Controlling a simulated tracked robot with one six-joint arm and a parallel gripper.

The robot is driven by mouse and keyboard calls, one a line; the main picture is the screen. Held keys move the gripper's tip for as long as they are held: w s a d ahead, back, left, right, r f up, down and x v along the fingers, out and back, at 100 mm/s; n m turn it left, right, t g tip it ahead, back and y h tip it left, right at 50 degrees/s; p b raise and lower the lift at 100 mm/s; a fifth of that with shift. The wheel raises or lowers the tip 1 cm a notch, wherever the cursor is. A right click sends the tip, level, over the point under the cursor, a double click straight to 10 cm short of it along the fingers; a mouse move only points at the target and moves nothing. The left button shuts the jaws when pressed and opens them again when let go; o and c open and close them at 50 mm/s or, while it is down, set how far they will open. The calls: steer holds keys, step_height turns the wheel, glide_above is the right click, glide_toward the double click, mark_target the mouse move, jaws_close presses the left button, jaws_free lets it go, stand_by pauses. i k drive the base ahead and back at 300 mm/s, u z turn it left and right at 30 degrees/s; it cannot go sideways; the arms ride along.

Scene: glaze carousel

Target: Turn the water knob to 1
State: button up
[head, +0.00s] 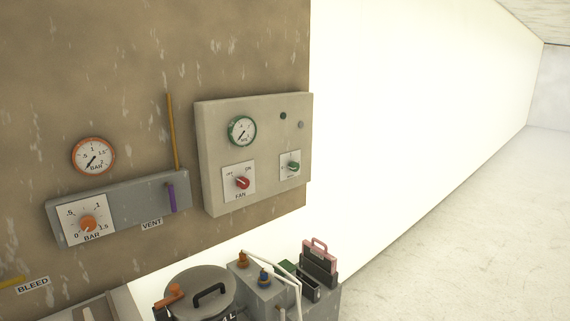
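No label reading "water" is legible. A green knob (293,167) sits on a small white plate at the right of the beige wall panel (213,120); its markings are too small to read. A red knob (242,183) labelled FAN is to its left on the same panel. An orange knob (88,224) on a BAR dial with a 0 to 1.5 scale is on the grey box further left. My gripper is not in view, so its relation to the knobs does not show.
A purple lever (172,197) hangs near the VENT label. Below stand a lidded pot (200,292) and a grey block (262,292) with fittings. The floor at right is clear.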

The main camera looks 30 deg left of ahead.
mark_target(294, 166)
steer(key=u, duration=0.3)
steer(key=i, duration=0.8)
steer(key=u, duration=0.7)
steer(key=i, duration=0.6)
steer(key=u, duration=1.05)
steer(key=i, duration=0.8)
steer(key=u, duration=0.55)
